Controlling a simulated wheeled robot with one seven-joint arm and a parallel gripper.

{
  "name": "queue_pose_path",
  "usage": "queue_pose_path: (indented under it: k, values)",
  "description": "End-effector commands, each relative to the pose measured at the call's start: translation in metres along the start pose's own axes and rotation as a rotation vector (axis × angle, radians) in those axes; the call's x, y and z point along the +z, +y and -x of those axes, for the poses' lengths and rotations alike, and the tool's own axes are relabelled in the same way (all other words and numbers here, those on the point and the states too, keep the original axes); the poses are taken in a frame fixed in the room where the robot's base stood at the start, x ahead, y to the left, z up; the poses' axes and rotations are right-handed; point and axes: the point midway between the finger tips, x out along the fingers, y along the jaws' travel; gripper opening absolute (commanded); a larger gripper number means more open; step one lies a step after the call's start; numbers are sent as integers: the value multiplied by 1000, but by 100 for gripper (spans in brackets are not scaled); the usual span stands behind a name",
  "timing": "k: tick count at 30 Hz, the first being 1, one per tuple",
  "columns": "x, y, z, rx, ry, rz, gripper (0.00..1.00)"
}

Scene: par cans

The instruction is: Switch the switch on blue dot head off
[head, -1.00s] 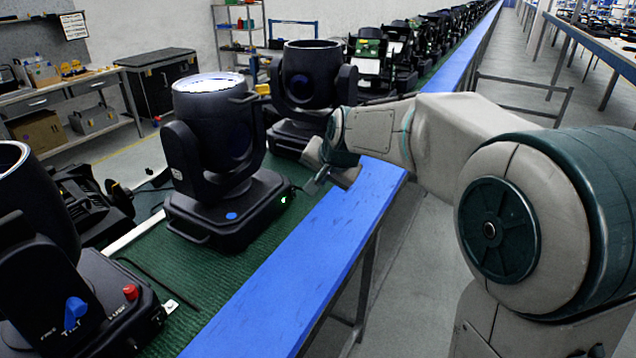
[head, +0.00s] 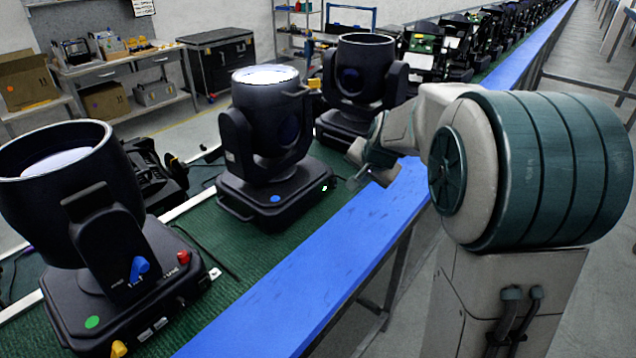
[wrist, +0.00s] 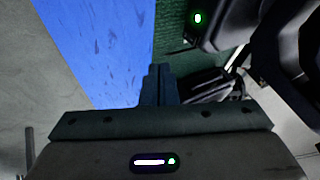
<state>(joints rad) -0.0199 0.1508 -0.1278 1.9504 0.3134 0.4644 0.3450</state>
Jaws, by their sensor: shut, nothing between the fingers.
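The blue dot head (head: 262,140) is a black moving-head lamp standing on the green belt, with a blue dot (head: 275,198) on the front of its base. A small lit switch (head: 325,188) glows whitish green on the right end of that base. In the wrist view the lit switch (wrist: 198,18) shows green at the top, on a dark base edge. My gripper (head: 356,182) is to the right of the switch, apart from it in the picture, above the blue edge of the bench. In the wrist view its fingers (wrist: 158,72) are together and empty, pointing up the picture.
A green dot head (head: 70,200) with blue and red knobs stands at the near left. Another black head (head: 365,85) stands behind the blue dot head, close to my arm. A blue rail (head: 300,285) edges the bench. Open floor lies right.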

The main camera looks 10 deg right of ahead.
Motion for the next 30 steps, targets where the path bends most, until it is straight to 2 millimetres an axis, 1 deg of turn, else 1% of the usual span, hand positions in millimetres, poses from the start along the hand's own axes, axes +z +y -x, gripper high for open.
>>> queue_pose_path:
  k: [4, 11, 14, 17, 20, 30]
  values:
    - [-4, 6, 0, 5, 4, -7, 0]
    - [-3, 4, -1, 4, 2, -5, 0]
    - [-2, 4, -5, 4, 0, -4, 0]
    - [-2, 3, -15, 4, -1, -5, 0]
    - [-2, 4, -30, 6, -2, -5, 0]
    - [-2, 4, -89, 5, -1, -5, 0]
